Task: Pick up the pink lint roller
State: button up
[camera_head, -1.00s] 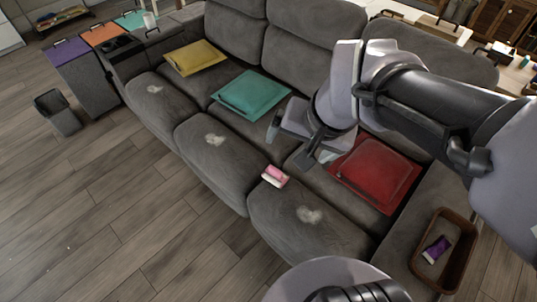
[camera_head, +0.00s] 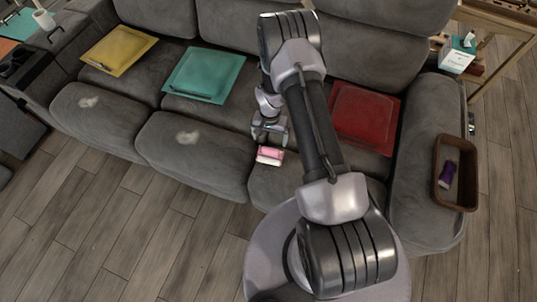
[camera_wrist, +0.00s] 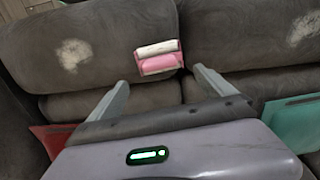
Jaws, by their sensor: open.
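The pink lint roller (camera_head: 270,155) lies on the front of the grey sofa seat, by the gap between two cushions. It has a pink body and a white part. In the wrist view the lint roller (camera_wrist: 158,58) lies beyond and between my fingertips, with bare sofa fabric between. My gripper (camera_head: 268,136) is open and empty, just behind the roller in the head view. Its two spread fingers show in the wrist view (camera_wrist: 158,78). The fingers do not appear to touch the roller.
A brown basket (camera_head: 468,185) with a purple item (camera_head: 447,173) sits on the right armrest. Pale lint patches mark the seats. The wooden floor in front is open.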

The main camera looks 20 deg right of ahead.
aim_at(270, 149)
notch_tip(270, 149, down, 10)
jog(key=b, duration=0.4)
jog(key=shift+d, duration=0.1)
jog(key=shift+r, duration=0.2)
jog(key=c, duration=2)
jog(key=shift+c, duration=0.2)
jog(key=shift+r, duration=0.1)
jog(key=shift+r+p, duration=0.3)
jog(key=shift+p, duration=0.1)
jog(key=r, duration=0.1)
jog(key=r+p, duration=0.2)
jog(key=shift+s+r, duration=0.1)
jog(key=shift+s, duration=0.15)
jog(key=s+d+r+p, duration=0.1)
jog(key=s+d+p, duration=0.2)
jog(key=s, duration=1.2)
jog(key=shift+p, duration=0.55)
